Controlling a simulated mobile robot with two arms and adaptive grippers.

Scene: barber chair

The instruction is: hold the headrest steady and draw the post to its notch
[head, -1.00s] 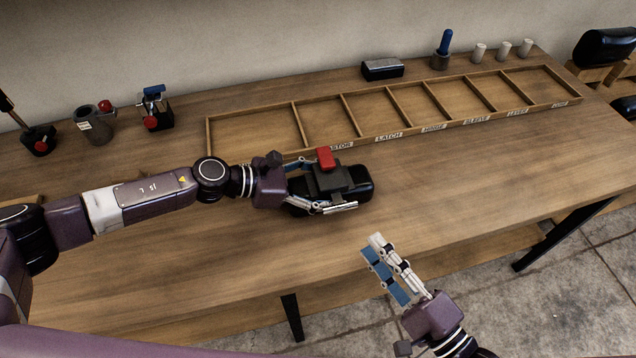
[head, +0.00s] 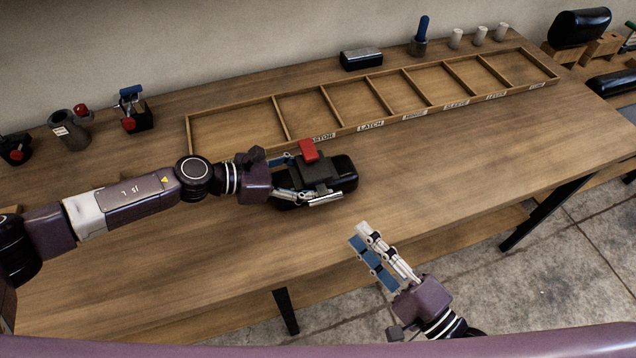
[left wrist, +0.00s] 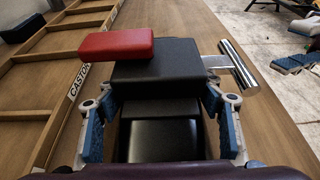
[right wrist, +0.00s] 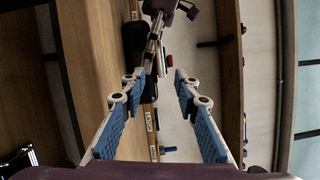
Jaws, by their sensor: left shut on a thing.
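The headrest (head: 347,172) is a black padded cushion on the bench. A dark block with a red lever (head: 308,150) sits on it. In the left wrist view the dark block (left wrist: 155,62) lies between my fingers, with the red lever (left wrist: 115,43) on top. A chrome post with a crossbar (left wrist: 238,67) sticks out of its right side. My left gripper (head: 303,177) is shut on the block from the left; the cushion beneath is partly hidden. My right gripper (head: 375,252) is open and empty, past the bench's front edge, apart from the post.
A wooden compartment tray (head: 350,130) with labels lies behind the headrest. A black box (head: 361,59), a blue-handled tool (head: 421,35) and several pale cylinders stand along the back. A grey canister (head: 69,130) and a red-knobbed device (head: 134,108) stand at back left. The front right bench is clear.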

